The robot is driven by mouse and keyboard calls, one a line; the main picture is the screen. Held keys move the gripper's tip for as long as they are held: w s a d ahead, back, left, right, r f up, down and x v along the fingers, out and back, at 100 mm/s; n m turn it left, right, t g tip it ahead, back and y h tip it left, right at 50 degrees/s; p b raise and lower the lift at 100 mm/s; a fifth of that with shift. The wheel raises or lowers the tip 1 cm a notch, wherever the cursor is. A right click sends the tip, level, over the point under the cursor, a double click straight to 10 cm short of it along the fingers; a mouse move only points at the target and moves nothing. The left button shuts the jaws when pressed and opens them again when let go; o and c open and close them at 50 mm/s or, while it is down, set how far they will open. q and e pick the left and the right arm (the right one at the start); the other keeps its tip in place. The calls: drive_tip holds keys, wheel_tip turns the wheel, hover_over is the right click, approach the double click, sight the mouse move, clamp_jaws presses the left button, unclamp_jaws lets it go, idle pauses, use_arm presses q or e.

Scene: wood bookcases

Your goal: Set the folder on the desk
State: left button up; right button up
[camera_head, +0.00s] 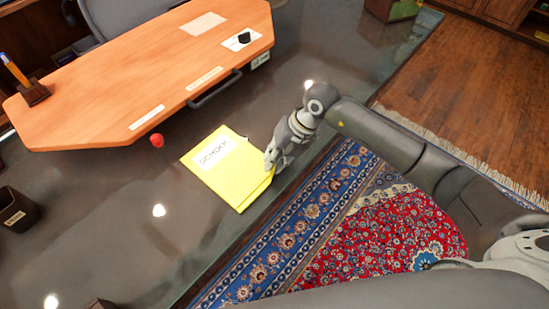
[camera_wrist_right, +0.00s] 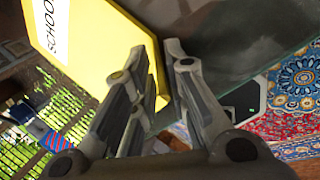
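The yellow folder (camera_head: 232,178) has a white label reading SCHOOL. It appears over the dark glossy surface (camera_head: 110,220) near its front edge; whether it rests there or is lifted I cannot tell. My right gripper (camera_head: 271,165) is at the folder's right edge. In the right wrist view the folder (camera_wrist_right: 92,40) fills the upper left, and its edge reaches the space between the spread fingertips (camera_wrist_right: 159,52). The left finger overlaps the folder in that view; contact is unclear. A wooden desk top (camera_head: 110,95) with a handle lies beyond the folder. My left gripper is out of view.
A red ball-like object (camera_head: 157,140) is left of the folder. A dark holder (camera_head: 18,210) stands at far left. A pencil stand (camera_head: 34,92), papers (camera_head: 203,23) and small items are on the wooden top. A patterned rug (camera_head: 400,225) lies below the edge.

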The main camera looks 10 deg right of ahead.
drive_tip(key=b+v, duration=0.1)
drive_tip(key=v, duration=1.1)
